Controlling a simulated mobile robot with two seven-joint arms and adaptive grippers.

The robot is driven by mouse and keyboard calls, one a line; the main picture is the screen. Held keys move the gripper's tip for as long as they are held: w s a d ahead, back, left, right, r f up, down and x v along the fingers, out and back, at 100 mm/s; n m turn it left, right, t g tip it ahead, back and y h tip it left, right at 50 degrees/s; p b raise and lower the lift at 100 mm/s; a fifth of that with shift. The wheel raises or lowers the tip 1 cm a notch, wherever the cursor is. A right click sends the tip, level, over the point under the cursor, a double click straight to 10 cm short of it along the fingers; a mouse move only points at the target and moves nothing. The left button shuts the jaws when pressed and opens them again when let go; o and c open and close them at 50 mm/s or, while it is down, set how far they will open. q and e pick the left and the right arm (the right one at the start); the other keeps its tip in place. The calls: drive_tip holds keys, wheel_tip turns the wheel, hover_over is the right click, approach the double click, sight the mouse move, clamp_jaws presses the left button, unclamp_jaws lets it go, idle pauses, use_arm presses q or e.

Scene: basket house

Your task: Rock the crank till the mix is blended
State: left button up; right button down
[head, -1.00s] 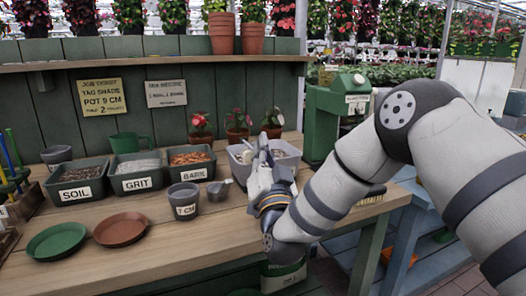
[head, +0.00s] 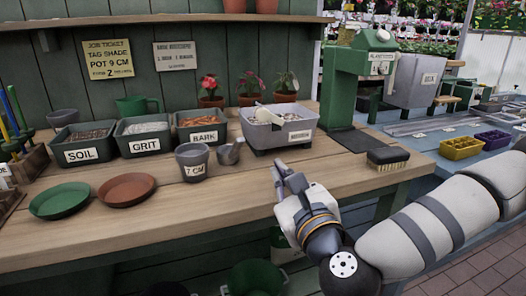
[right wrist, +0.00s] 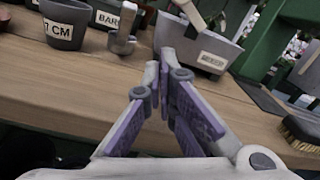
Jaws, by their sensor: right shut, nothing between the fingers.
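The grey mixing tub (head: 302,134) stands on the bench and holds a dark mix with pale bits (head: 290,118). A cream crank-like piece (head: 268,117) lies across its left part. The tub's labelled side also shows in the right wrist view (right wrist: 222,60), partly behind my fingers. My right gripper (head: 284,168) is shut and empty, in front of the tub and apart from it, over the bench's front edge. Its fingers point toward the tub in the right wrist view (right wrist: 162,62). I cannot tell how evenly the mix is blended. My left gripper is not in view.
Bins of soil (head: 88,150), grit (head: 146,138) and bark (head: 203,130) stand left of the tub. A grey pot (head: 192,163) and a metal scoop (head: 229,153) are in front. A brush (head: 388,158) and green machine (head: 350,85) are at right.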

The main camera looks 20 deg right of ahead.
wheel_tip(320, 180, up, 3)
drive_tip(key=m, duration=0.2)
drive_tip(key=m+y, duration=0.1)
drive_tip(key=m, duration=0.1)
drive_tip(key=shift+w+d+f+t, duration=0.1)
drive_tip(key=shift+w+f+t, duration=0.05)
drive_tip(key=shift+t, duration=0.15)
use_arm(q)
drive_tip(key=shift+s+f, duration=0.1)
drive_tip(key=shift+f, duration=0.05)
use_arm(e)
drive_tip(key=w, duration=0.9)
drive_tip(key=shift+w+r, duration=0.15)
drive_tip(key=shift+r, duration=0.15)
drive_tip(key=shift+r, duration=0.65)
